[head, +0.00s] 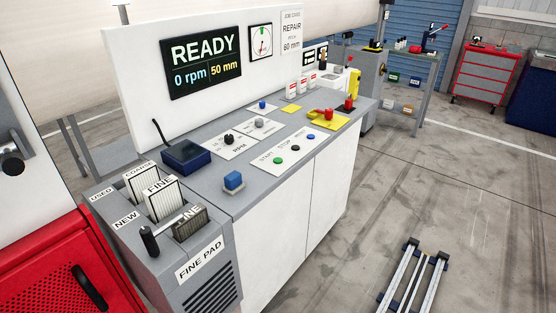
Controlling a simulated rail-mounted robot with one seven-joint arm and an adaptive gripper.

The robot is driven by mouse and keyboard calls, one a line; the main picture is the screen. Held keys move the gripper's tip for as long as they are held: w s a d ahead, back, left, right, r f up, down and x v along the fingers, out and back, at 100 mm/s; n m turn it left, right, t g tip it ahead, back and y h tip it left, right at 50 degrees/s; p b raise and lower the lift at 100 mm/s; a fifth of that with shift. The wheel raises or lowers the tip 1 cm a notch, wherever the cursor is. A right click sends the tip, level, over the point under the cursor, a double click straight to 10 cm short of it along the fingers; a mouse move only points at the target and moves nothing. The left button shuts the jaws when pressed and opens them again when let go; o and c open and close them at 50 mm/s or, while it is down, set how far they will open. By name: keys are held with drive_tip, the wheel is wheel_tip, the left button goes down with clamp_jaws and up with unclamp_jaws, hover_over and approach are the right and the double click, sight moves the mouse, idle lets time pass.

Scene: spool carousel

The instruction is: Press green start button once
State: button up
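The green start button (279,160) is a small round button on a white label plate (297,146) on top of the grey control console (215,172). The word START stands beside it. A black button (295,147) beside the word STOP and a blue button (310,137) sit farther along the same plate. The display (202,62) on the white back panel reads READY, 0 rpm, 50 mm. My gripper is not in view, and nothing visible covers the start button.
Behind the buttons are dial plates with knobs (229,138). A pad rack (165,225) stands at the left end. Floor in front is mostly open, with a rail frame (413,280).

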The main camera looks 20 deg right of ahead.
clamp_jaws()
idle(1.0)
